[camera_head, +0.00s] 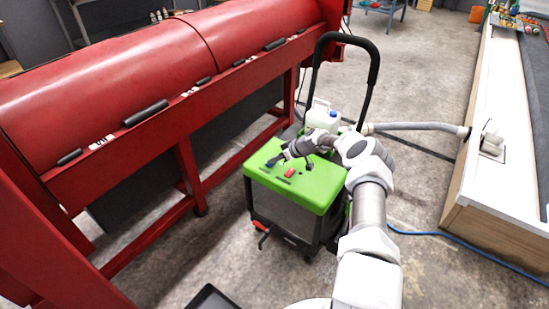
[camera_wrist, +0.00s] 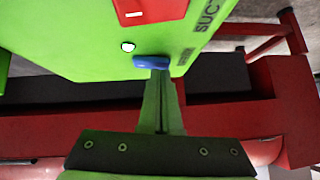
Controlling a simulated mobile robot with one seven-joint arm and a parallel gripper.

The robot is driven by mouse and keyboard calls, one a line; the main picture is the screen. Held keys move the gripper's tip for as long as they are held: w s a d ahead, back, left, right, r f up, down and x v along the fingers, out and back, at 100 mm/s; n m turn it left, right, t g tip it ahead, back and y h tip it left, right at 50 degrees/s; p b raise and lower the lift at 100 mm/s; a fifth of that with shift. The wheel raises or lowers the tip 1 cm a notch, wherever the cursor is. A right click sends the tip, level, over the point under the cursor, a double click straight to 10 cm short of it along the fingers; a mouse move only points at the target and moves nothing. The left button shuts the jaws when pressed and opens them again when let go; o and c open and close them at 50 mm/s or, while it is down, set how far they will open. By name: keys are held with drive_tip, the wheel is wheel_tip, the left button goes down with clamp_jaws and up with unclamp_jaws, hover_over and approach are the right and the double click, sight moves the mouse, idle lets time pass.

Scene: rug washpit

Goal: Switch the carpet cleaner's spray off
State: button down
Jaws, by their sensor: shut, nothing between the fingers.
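The carpet cleaner (camera_head: 315,195) is a box with a bright green top and a tall black handle, standing on the floor beside the red machine. Its top carries a red switch (camera_head: 291,172) and a small blue part (camera_head: 270,163). In the wrist view the red switch (camera_wrist: 150,10) lies beside lettering that reads "SUC", partly cut off. The blue part (camera_wrist: 150,62) is near the panel's edge, by a small white round spot (camera_wrist: 128,46). My gripper (camera_head: 280,157) is shut and empty. Its fingertips (camera_wrist: 157,68) are at the blue part and partly cover it; contact is unclear.
A long red machine (camera_head: 140,90) on a frame stands close on the left. A white jug (camera_head: 322,115) sits behind the green top. A grey hose (camera_head: 415,127) runs right to a white-topped bench (camera_head: 490,110). A blue cable (camera_head: 460,237) crosses the floor.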

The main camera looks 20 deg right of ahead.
drive_tip(key=shift+s+a+f+n+h+b, duration=0.2)
drive_tip(key=shift+f+n+h+b, duration=0.15)
drive_tip(key=shift+f+b, duration=0.25)
drive_tip(key=shift+r, duration=0.25)
drive_tip(key=shift+f, duration=0.15)
drive_tip(key=shift+w+d+b, duration=0.45)
drive_tip(key=shift+d+b, duration=0.3)
drive_tip(key=shift+b, duration=0.6)
